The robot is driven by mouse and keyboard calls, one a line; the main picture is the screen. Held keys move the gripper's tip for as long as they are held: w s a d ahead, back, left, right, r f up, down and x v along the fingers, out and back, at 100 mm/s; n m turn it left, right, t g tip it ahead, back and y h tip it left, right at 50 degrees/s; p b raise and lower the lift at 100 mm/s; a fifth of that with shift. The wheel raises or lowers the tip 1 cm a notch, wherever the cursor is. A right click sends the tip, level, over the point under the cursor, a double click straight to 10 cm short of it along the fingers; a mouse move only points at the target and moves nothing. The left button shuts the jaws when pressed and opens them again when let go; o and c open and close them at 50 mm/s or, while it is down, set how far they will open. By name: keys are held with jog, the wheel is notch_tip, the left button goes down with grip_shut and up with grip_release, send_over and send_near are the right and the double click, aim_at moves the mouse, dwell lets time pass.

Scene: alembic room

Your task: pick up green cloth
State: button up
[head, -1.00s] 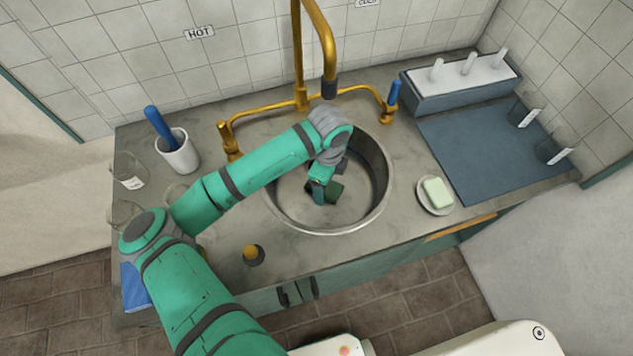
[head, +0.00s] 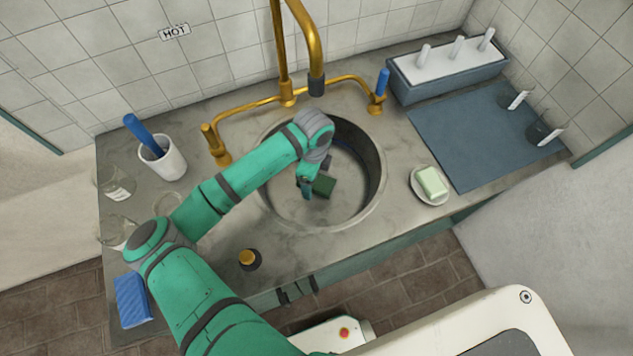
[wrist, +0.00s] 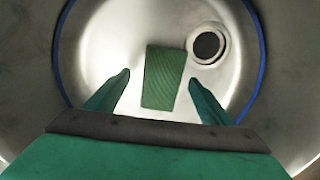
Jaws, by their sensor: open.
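The green cloth (wrist: 163,78) lies in the round metal sink (head: 368,190). In the wrist view it is a flat, ribbed green rectangle on the sink floor, to the left of the dark round drain (wrist: 208,46). In the head view the cloth (head: 324,186) shows as a dark green patch beside my gripper (head: 307,190). My gripper reaches down into the sink. In the wrist view its two fingers (wrist: 160,84) are apart, one on each side of the cloth, with nothing held. I cannot tell how far the fingertips are above it.
A gold faucet (head: 316,50) rises behind the sink, its spout over the rim. A soap dish (head: 416,196) stands right. A white cup (head: 165,163), glass beakers (head: 116,184), a small gold-topped bottle (head: 250,259) and a blue sponge (head: 132,300) are around the left side.

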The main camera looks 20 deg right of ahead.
jog(key=shift+d+f, duration=0.35)
jog(key=shift+f, duration=0.4)
